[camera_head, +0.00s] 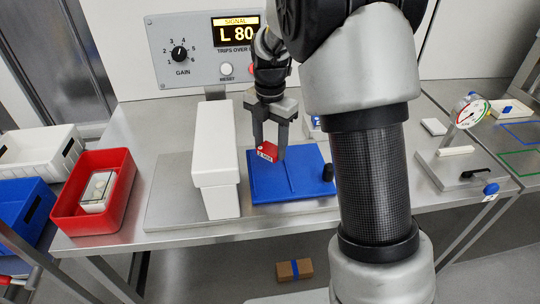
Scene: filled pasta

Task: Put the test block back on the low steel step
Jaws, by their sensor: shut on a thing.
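The test block appears to be the small red block (266,152) with a white label. My gripper (269,152) points down with its fingers shut on this block, which hangs tilted at the fingertips. It shows over the far left part of a blue board (297,185); I cannot tell how high it is above it. A flat, low steel plate (168,208) lies on the bench left of the board, partly under a long white housing (215,160). It may be the low steel step, but I cannot tell for sure.
A control panel (208,72) reads "L 80" behind the bench. A red bin (70,210) holding a pale box stands at left, beside blue and white crates. A dial gauge stand (465,125) is at right. My arm hides the bench's middle right. A brown carton (294,269) lies below.

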